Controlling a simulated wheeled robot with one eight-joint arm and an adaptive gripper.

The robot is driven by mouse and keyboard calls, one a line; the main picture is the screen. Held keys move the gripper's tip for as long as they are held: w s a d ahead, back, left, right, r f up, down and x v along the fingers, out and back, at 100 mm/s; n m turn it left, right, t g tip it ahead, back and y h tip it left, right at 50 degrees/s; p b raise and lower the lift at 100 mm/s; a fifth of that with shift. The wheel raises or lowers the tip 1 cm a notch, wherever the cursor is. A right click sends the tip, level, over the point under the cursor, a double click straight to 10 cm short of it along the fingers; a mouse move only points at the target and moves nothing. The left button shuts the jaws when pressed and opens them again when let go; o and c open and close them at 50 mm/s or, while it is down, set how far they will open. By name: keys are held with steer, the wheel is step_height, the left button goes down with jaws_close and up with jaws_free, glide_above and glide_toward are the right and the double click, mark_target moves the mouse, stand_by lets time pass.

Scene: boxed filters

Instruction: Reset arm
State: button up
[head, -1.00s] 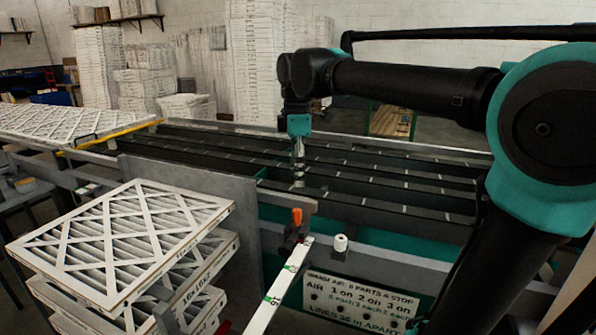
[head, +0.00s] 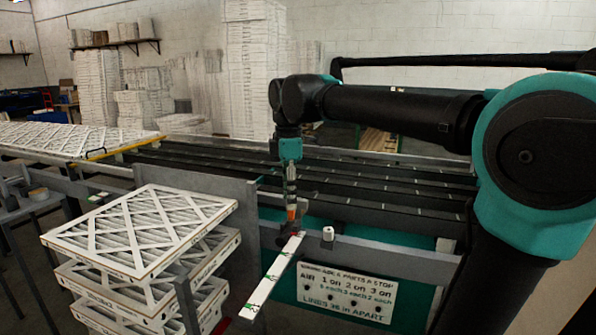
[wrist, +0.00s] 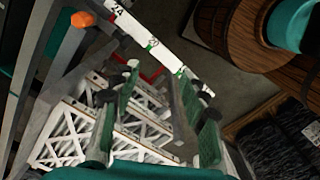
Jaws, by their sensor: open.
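My arm reaches in from the right over the conveyor, bent down at its teal wrist. My gripper (head: 291,188) hangs above the conveyor's front rail, close to an orange knob (head: 292,212) in the picture; whether they touch I cannot tell. In the wrist view my gripper (wrist: 166,84) shows its green-padded fingers spread apart with nothing between them. A white marked bar (wrist: 165,50) passes beyond the fingertips. The orange knob (wrist: 83,19) is at the upper left there.
A stack of white-framed filters (head: 140,235) stands at the front left. More filters (head: 60,140) lie on the conveyor's far left. A white roll (head: 328,234) sits on the rail above a sign (head: 345,290). A round brown wooden object (wrist: 245,35) shows at the wrist view's upper right.

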steer(key=s+d+f+m+t, duration=0.1)
steer(key=s+d+f+m, duration=0.2)
steer(key=d+f+m, duration=0.3)
steer(key=s+d+f+m+t, duration=0.1)
steer(key=s+d+f+m, duration=0.3)
steer(key=f, duration=1)
steer(key=s+d+f+m+t, duration=0.2)
steer(key=s+d+f+m, duration=0.2)
steer(key=d+f+m, duration=0.6)
steer(key=shift+d+f, duration=0.15)
steer(key=shift+d, duration=0.4)
steer(key=shift+s, duration=0.1)
